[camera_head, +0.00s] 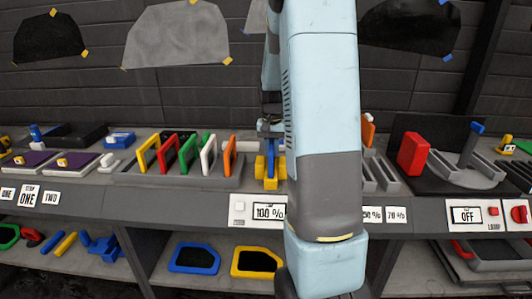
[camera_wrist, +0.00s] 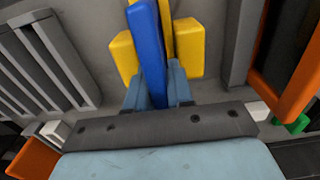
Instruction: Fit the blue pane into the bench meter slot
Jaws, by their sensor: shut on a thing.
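The blue pane (camera_head: 270,163) is held upright, edge-on, in my gripper (camera_head: 270,128), which is shut on it. The bench meter's yellow blocks (camera_head: 260,167) stand on both sides of the pane's lower part. In the wrist view the blue pane (camera_wrist: 147,42) runs away from my gripper (camera_wrist: 156,88), between the meter's yellow blocks (camera_wrist: 189,48). It looks slightly slanted there. Whether its lower edge is inside the slot or only above it is hidden. The meter display (camera_head: 268,211) reads 100 %.
A rack (camera_head: 130,178) of coloured panes stands close on the left, with an orange pane (camera_head: 229,155) nearest the meter. A grey slotted rack (camera_head: 385,172) and an orange pane (camera_head: 368,131) are on the right. My arm covers the bench between. Framed panes (camera_head: 195,258) lie on the shelf below.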

